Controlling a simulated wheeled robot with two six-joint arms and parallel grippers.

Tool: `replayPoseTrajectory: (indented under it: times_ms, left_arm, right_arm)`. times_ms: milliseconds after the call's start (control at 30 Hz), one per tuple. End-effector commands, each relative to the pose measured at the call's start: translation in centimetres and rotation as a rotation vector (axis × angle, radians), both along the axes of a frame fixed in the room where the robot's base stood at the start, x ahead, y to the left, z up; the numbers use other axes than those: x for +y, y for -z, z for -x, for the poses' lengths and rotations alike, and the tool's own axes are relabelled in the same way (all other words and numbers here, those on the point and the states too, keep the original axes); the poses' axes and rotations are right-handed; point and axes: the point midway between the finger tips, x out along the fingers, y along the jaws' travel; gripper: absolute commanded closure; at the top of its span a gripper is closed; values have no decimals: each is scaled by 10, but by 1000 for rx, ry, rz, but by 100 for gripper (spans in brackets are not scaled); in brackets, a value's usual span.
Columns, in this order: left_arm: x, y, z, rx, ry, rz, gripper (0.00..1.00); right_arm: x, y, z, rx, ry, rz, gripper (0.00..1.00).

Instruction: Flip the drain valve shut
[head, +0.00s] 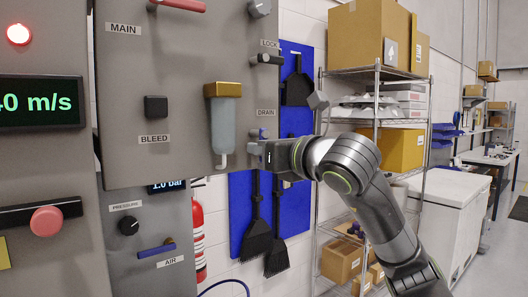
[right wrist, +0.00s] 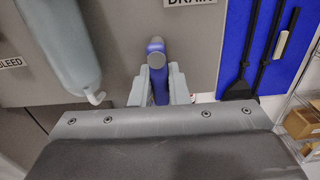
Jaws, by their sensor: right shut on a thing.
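The drain valve is a small blue lever (head: 257,133) on the grey panel, just under the DRAIN label (head: 266,112). My right gripper (head: 254,149) reaches it from the right and hides most of it in the head view. In the right wrist view the blue lever (right wrist: 156,65) runs down from a rounded top with a grey pivot. There my right gripper (right wrist: 159,88) is shut on the lever, one grey finger on each side. The lever's lower end is hidden behind the gripper body. My left gripper is not in view.
A clear filter bowl with a brass top (head: 223,120) hangs close left of my right gripper, above a spout. A black LOCK knob (head: 266,59) sits above. Brushes hang on a blue board (head: 243,205) behind. A wire shelf (head: 375,73) stands right, behind my arm.

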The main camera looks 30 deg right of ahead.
Motion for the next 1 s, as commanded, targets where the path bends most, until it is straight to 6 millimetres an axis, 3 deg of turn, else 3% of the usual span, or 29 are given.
replayPoseTrajectory:
  times_ms: [33, 200, 567, 1000]
  left_arm:
    - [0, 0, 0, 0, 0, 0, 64]
    - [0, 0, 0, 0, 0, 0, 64]
    - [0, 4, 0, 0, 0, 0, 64]
    - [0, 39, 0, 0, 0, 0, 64]
  right_arm:
    - [0, 0, 0, 0, 0, -2, 83]
    - [0, 0, 0, 0, 0, -1, 64]
    - [-1, 0, 5, -3, 2, 2, 64]
    - [-6, 3, 65, -5, 5, 6, 64]
